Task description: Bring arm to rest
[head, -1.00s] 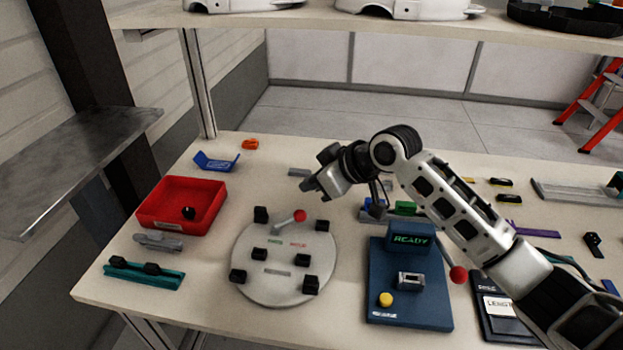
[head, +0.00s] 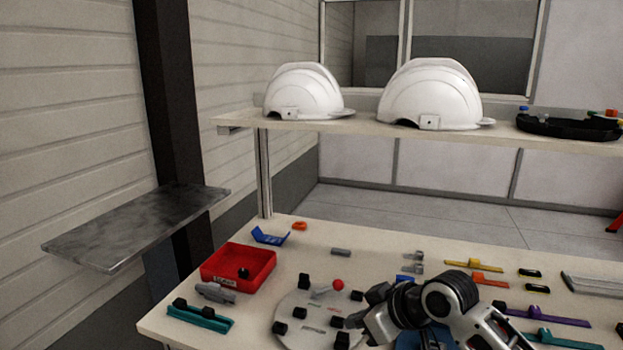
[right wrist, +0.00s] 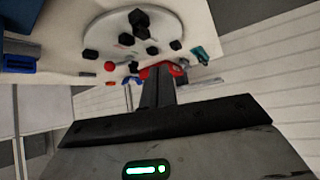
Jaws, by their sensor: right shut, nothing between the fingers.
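My right arm reaches in at the bottom right of the head view. Its gripper (head: 372,326) is over the right side of the round grey plate (head: 300,322). In the right wrist view the two dark fingers (right wrist: 158,88) are pressed together with nothing between them, and the plate (right wrist: 160,30) with black blocks lies beyond. My left gripper is not in view.
A red bin (head: 238,266) with a dark ball and a teal holder (head: 200,318) stand at the table's left. Two white helmet shells (head: 304,92) (head: 432,95) and a black tray (head: 568,126) sit on the shelf above. Small parts lie across the right half.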

